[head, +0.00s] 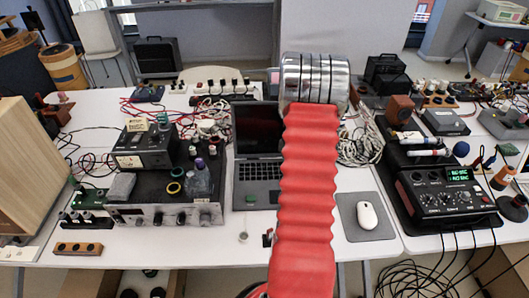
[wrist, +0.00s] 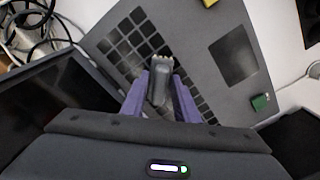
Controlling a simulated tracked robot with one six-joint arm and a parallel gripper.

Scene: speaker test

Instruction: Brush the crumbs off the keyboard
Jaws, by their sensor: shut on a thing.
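An open laptop (head: 243,186) stands on the white table in the head view, partly hidden behind my red arm. Its keyboard (wrist: 137,38) with dark keys fills the upper middle of the wrist view. My gripper (wrist: 160,86) has purple fingers and is shut on a grey brush (wrist: 160,72) with a pale, toothed tip. No crumbs can be made out. In the head view my gripper is hidden behind my arm.
A small green block (wrist: 260,102) lies on the laptop near its corner, and a yellow object (wrist: 209,2) sits at its far edge. A white mouse (head: 368,216) rests on a grey pad (head: 352,233) at right. Electronics (head: 150,215) and cables crowd the left.

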